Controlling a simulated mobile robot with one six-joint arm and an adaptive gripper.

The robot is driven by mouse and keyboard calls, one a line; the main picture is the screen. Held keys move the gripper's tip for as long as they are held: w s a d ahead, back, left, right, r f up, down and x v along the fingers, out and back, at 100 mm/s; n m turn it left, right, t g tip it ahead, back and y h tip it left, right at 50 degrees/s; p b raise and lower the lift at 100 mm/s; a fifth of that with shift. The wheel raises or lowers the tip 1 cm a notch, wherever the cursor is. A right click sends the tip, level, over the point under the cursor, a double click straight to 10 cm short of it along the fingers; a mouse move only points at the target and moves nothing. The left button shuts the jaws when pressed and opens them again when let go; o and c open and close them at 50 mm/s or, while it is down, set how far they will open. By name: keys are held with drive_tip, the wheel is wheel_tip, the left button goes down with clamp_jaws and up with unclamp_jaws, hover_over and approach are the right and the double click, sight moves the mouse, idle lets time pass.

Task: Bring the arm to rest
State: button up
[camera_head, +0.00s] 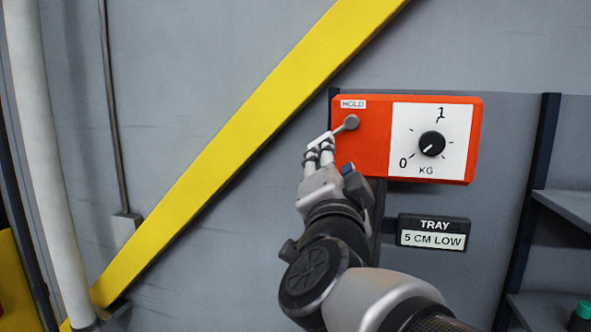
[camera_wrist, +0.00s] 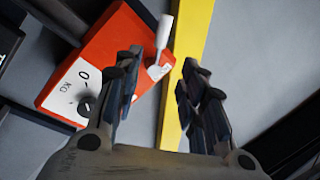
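My gripper (camera_head: 319,147) is raised in front of the orange box (camera_head: 368,150), at its left end. In the wrist view my gripper (camera_wrist: 163,65) has its two dark fingers spread apart, with nothing clamped between them. A pale lever (camera_wrist: 163,40) on the box (camera_wrist: 118,55) shows beyond the gap between the fingertips. In the head view the lever (camera_head: 350,123) has a grey round end below the HOLD label (camera_head: 353,104), and its handle runs down left toward my fingers. I cannot tell whether they touch.
The box has a white dial plate with a black knob (camera_head: 432,144), its mark toward 0. A sign (camera_head: 433,232) reading TRAY 5 CM LOW hangs below. A yellow diagonal beam (camera_head: 235,140) crosses the wall behind. Shelves (camera_head: 565,207) stand at right, a white pipe (camera_head: 45,160) at left.

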drive_tip(key=s+a+f+n+g+y+b, duration=0.25)
drive_tip(key=s+f+n+b, duration=0.2)
drive_tip(key=f, duration=0.65)
drive_tip(key=s+a+f+n+g+y+b, duration=0.1)
drive_tip(key=s+f+n+g+y+b, duration=0.3)
drive_tip(key=f, duration=0.8)
drive_tip(key=s+d+f+n+g+h+b, duration=0.1)
drive_tip(key=s+d+f+g, duration=0.3)
drive_tip(key=s+f, duration=0.5)
drive_tip(key=s+d+f+n+g+h+b, duration=0.2)
drive_tip(key=s+d+f+g, duration=0.3)
drive_tip(key=f, duration=0.9)
drive_tip(key=s+n+b, duration=0.1)
drive_tip(key=s, duration=0.2)
drive_tip(key=shift+s+f, duration=0.2)
drive_tip(key=shift+s, duration=0.15)
